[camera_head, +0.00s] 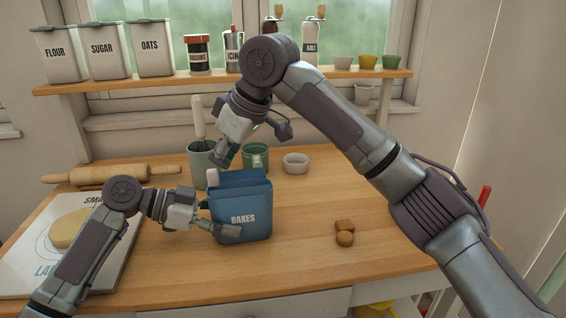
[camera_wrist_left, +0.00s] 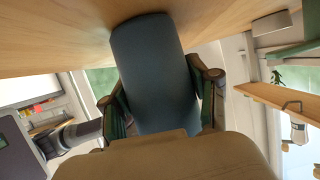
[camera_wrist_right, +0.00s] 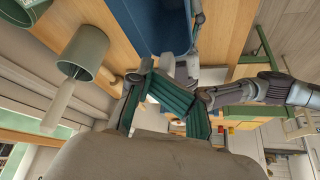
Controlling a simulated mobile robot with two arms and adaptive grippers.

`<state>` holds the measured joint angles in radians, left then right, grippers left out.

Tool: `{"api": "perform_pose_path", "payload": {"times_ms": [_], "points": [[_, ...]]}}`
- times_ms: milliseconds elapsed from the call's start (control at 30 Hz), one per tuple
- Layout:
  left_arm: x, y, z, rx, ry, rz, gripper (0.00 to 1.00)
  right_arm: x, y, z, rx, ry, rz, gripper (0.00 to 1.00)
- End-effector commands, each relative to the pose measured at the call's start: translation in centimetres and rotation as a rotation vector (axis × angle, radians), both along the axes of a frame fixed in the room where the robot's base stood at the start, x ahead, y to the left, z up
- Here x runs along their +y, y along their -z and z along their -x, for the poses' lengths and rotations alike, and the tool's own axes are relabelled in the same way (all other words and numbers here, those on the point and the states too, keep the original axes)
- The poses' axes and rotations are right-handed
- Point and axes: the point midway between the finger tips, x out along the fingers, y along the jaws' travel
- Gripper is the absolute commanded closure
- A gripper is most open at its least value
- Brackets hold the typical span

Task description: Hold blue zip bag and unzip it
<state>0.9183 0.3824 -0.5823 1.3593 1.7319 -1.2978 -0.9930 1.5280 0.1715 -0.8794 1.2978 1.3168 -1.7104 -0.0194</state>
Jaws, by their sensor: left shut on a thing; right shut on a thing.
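The blue zip bag (camera_head: 256,222), marked "BAKES", stands upright on the wooden worktop. Its front and back panels show apart at the top. My left gripper (camera_head: 219,215) is shut on the bag's left side; in the left wrist view the bag (camera_wrist_left: 150,65) fills the space between the fingers (camera_wrist_left: 160,105). My right gripper (camera_head: 221,160) is above the bag's top left corner, beside a small white tab (camera_head: 212,177). In the right wrist view its fingers (camera_wrist_right: 160,80) are closed on a pale piece at the bag's edge (camera_wrist_right: 152,25), likely the zip pull, mostly hidden.
A green utensil pot (camera_head: 200,160), a green mug (camera_head: 256,157) and a small white bowl (camera_head: 296,163) stand behind the bag. A rolling pin (camera_head: 110,174) and a board (camera_head: 30,265) are at left. Small brown pieces (camera_head: 345,232) lie at right, with clear worktop around.

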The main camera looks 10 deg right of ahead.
Motion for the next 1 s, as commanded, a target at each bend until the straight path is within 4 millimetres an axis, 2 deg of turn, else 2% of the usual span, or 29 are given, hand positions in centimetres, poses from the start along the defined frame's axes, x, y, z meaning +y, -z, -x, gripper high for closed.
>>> {"api": "perform_pose_path", "payload": {"times_ms": [500,800,833,1000], "points": [[0.0,0.2,0.0,0.002,-0.001,-0.003,0.68,-0.8,-3.9,0.0,0.0,0.0,-0.001,1.0],[0.0,0.2,0.0,0.002,-0.001,-0.003,0.68,-0.8,-4.2,0.0,-0.001,-0.001,-0.001,1.0],[0.0,0.2,0.0,0.002,-0.001,-0.003,0.39,-0.8,-4.2,0.0,-0.001,-0.001,-0.001,1.0],[0.0,0.1,0.0,0.002,-0.001,-0.002,0.11,-0.8,-4.2,0.0,0.0,-0.001,0.0,1.0]]}}
